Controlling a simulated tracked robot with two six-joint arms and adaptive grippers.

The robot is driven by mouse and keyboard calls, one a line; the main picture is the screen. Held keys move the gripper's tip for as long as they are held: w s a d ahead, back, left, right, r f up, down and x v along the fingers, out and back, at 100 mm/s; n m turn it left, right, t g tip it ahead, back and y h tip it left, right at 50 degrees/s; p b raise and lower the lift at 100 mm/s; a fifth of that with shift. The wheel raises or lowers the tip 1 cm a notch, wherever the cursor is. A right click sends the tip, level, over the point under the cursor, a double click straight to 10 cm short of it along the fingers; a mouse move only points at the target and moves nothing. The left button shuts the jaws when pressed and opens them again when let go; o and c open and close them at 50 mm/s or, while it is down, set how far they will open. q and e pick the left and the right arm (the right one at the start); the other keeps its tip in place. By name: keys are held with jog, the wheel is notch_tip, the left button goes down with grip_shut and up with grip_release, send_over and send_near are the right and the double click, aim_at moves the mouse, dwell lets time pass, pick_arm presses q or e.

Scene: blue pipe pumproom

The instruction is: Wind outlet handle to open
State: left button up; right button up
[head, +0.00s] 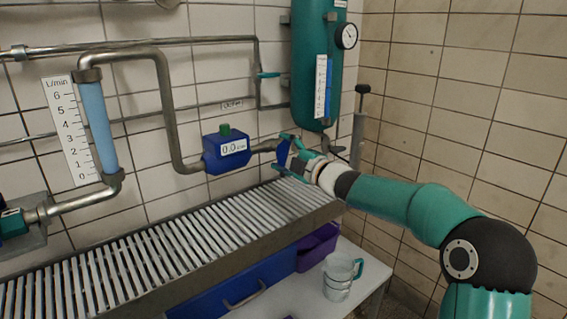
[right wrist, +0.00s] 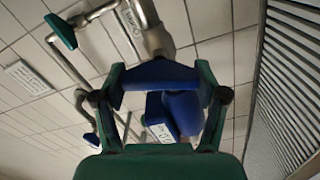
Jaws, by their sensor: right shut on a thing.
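My right gripper (head: 281,154) reaches in from the right along the wall and is shut on the blue outlet handle (head: 284,153), at the end of the short pipe right of the blue meter box. In the right wrist view the blue handle (right wrist: 160,73) lies crosswise between the two fingers of my right gripper (right wrist: 160,82). The blue meter box (head: 226,153) has a green knob on top and its label reads 0.0. It also shows beyond the handle in the right wrist view (right wrist: 180,112). My left gripper is in neither view.
A teal tank (head: 314,80) with a round gauge (head: 346,36) hangs above the gripper. A small teal lever (head: 268,75) sits on the pipe left of it. A slatted grating (head: 170,245) runs below. A clear jug (head: 340,275) stands on the white surface below right.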

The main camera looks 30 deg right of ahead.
jog(key=shift+a+f+n+b, duration=0.1)
jog(key=shift+f+n+b, duration=0.1)
jog(key=shift+n+b, duration=0.55)
jog(key=shift+a+f+n+b, duration=0.1)
jog(key=shift+f+n+b, duration=0.15)
jog(key=shift+n, duration=0.9)
jog(key=o, duration=1.2)
jog(key=shift+c, duration=0.2)
jog(key=shift+r, duration=0.2)
jog(key=shift+d, duration=0.1)
jog(key=shift+s+r, duration=0.1)
jog(key=shift+s, duration=0.1)
jog(key=s, duration=1.1)
jog(key=shift+s+d, duration=0.25)
jog(key=shift+d, duration=0.2)
jog(key=shift+f, duration=0.2)
